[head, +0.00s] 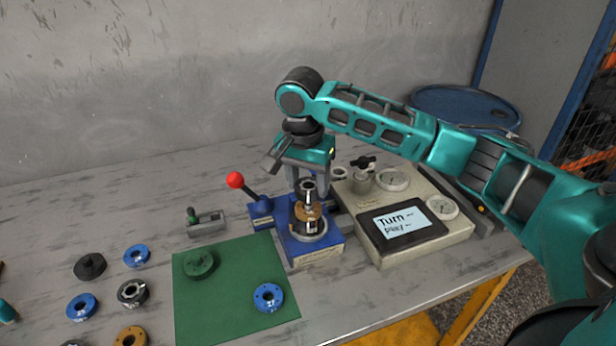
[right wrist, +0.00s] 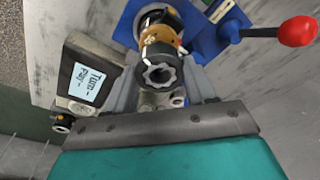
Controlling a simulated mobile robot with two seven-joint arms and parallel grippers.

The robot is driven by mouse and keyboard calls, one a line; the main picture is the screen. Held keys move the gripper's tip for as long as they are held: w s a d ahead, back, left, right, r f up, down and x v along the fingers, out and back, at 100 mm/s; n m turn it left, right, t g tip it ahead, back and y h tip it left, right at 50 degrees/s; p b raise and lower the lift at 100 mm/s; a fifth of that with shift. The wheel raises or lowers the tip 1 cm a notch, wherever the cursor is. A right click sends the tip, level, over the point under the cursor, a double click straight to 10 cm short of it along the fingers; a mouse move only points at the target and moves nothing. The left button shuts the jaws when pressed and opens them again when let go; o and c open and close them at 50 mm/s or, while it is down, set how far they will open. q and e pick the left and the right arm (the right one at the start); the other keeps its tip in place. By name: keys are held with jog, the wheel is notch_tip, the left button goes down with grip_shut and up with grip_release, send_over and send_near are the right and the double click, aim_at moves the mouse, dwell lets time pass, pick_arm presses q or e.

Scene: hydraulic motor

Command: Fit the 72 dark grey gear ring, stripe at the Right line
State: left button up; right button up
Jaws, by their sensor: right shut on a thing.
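My right gripper (head: 309,184) points down over the blue fixture (head: 319,250). It is shut on a dark grey gear ring (head: 308,192), which has a toothed inner opening in the right wrist view (right wrist: 158,74). The ring is at the top of a stack, above a bronze part (head: 308,213), which also shows in the right wrist view (right wrist: 159,40). I cannot tell whether the ring rests on the bronze part.
A red-knobbed lever (head: 236,181) stands left of the fixture. A gauge box (head: 445,236) with a screen reading "Turn" and "Play" stands to its right. A green mat (head: 225,305) holds a green ring and a blue ring (head: 268,297). Several loose rings lie at lower left.

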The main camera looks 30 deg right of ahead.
jog(key=shift+f+p, duration=0.35)
jog(key=shift+p, duration=0.2)
dwell(0.9)
jog(key=shift+f, duration=0.25)
dwell(0.4)
jog(key=shift+f+p, duration=0.35)
jog(key=shift+f, duration=0.2)
jog(key=shift+f, duration=0.45)
dwell(0.6)
jog(key=o, duration=1.7)
jog(key=shift+r, duration=3.5)
